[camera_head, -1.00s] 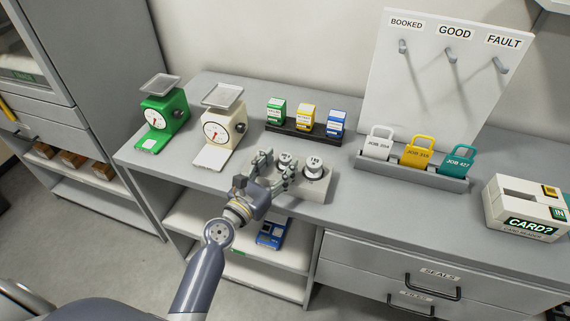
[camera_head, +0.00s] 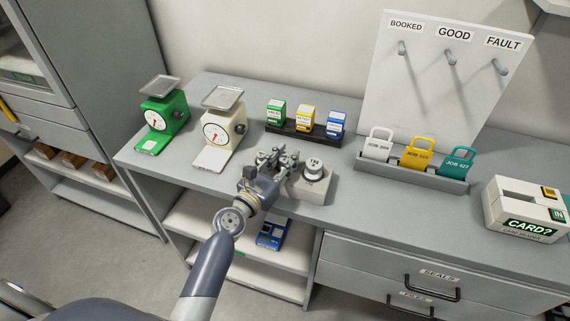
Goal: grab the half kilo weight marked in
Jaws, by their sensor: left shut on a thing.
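A pale grey weight block (camera_head: 318,190) stands at the front edge of the grey table. A round metal weight (camera_head: 314,168) with a white-topped knob sits at its right end; its marking is too small to read surely. My left gripper (camera_head: 279,158) is over the left and middle part of the block, shut on the middle weight. The fingers hide most of that weight and its marking. Whatever stands at the left end of the block is also hidden. My right gripper is not in view.
A green scale (camera_head: 163,115) and a cream scale (camera_head: 222,128) stand left. Behind the block is a black rack (camera_head: 297,131) with three small boxes. At right are a grey tray (camera_head: 412,176) with three job tags, a hook board (camera_head: 425,75) and a card box (camera_head: 524,212).

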